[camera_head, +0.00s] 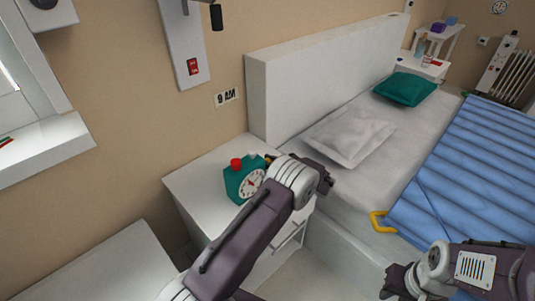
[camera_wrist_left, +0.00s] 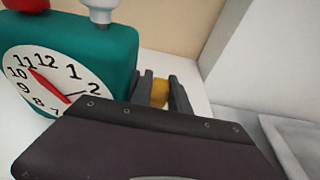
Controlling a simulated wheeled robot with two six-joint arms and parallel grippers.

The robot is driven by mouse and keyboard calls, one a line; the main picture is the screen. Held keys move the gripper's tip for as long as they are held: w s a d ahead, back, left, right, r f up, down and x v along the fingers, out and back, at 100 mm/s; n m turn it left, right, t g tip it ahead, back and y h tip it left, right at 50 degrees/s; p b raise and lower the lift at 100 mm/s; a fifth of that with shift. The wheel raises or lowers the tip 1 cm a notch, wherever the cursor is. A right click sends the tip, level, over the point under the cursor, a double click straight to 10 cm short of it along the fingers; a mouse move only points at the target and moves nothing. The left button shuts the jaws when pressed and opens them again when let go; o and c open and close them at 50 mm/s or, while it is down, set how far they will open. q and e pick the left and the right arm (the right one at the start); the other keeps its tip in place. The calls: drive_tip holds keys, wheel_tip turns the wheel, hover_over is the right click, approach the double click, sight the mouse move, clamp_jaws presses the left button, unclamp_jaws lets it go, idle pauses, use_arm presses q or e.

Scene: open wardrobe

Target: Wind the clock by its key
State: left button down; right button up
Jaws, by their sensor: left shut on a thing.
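The clock (camera_head: 238,186) is a teal box with a white dial and a red button on top. It stands upright on the white bedside table (camera_head: 196,180). In the left wrist view the clock (camera_wrist_left: 112,48) fills the upper left, with a grey-white knob beside the red one. A yellow-brown key (camera_wrist_left: 159,92) sits at the clock's right side. My left gripper (camera_wrist_left: 160,90) is shut on the key, one dark finger on each side. In the head view my left wrist hides most of this grip. My right gripper (camera_head: 392,282) is at the lower right, away from the clock; its jaws are unclear.
A bed with a white headboard (camera_head: 290,88), pillows and a blue cover (camera_head: 465,170) stands right of the table. A yellow handle-like loop (camera_head: 380,222) is at the cover's near corner. A white surface (camera_head: 110,268) lies lower left.

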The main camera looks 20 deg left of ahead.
use_arm(q)
drive_tip(key=h+p, duration=0.1)
drive_tip(key=p, duration=0.1)
drive_tip(key=g+h+p, duration=0.1)
drive_tip(key=p, duration=0.1)
drive_tip(key=shift+a+r+h, duration=0.1)
drive_tip(key=shift+r+h, duration=0.15)
drive_tip(key=shift+h, duration=0.05)
drive_tip(key=shift+f+h+p, duration=0.3)
drive_tip(key=shift+h+p, duration=0.3)
drive_tip(key=shift+p, duration=0.45)
drive_tip(key=shift+g, duration=0.3)
drive_tip(key=c, duration=1.5)
unclamp_jaws()
drive_tip(key=shift+w, duration=0.1)
